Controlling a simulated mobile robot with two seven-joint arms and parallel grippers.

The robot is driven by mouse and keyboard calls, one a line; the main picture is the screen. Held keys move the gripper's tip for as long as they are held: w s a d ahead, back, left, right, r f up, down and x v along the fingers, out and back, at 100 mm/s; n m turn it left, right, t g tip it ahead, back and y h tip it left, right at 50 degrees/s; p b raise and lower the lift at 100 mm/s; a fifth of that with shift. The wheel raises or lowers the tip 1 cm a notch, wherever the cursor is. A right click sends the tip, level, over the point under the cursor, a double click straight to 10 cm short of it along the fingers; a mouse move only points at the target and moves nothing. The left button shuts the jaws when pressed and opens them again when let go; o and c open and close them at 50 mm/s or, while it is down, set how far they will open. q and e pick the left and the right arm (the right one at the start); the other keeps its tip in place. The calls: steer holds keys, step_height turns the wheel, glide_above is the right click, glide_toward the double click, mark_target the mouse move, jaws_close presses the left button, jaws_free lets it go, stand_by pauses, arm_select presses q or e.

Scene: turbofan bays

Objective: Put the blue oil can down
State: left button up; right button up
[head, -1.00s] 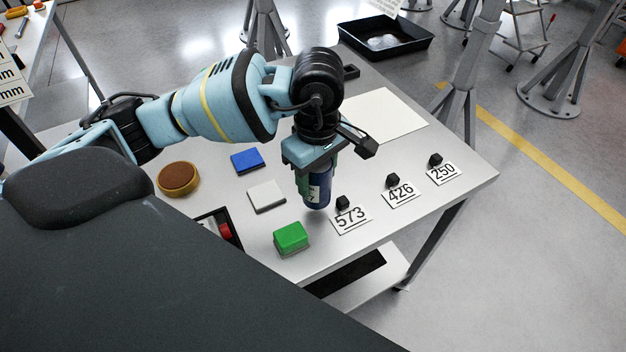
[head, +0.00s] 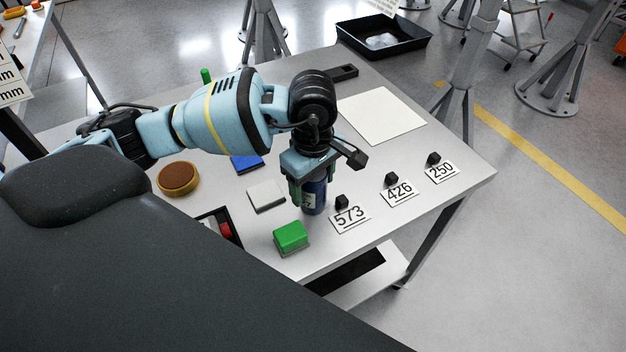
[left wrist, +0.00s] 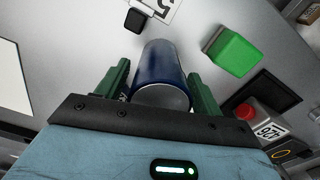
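The blue oil can (head: 314,196) stands upright on the grey workbench (head: 345,225), just left of the 573 card. My left gripper (head: 309,194) points down over it. Its green fingers are on either side of the can and look slightly parted from it. In the left wrist view the can (left wrist: 160,72) is between the fingers of the left gripper (left wrist: 160,80), with a narrow gap, clearest at the left finger. The top of the can is hidden by the gripper in the head view. My right gripper is not in view.
A green block (head: 290,236), a white block (head: 266,195) and a partly hidden blue block (head: 246,163) lie to the left. A white sheet (head: 384,116) lies behind.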

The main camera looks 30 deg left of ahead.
arm_select(q)
steer(key=shift+r, duration=0.15)
step_height(320, 180, up, 12)
steer(key=shift+r, duration=0.1)
stand_by(0.6)
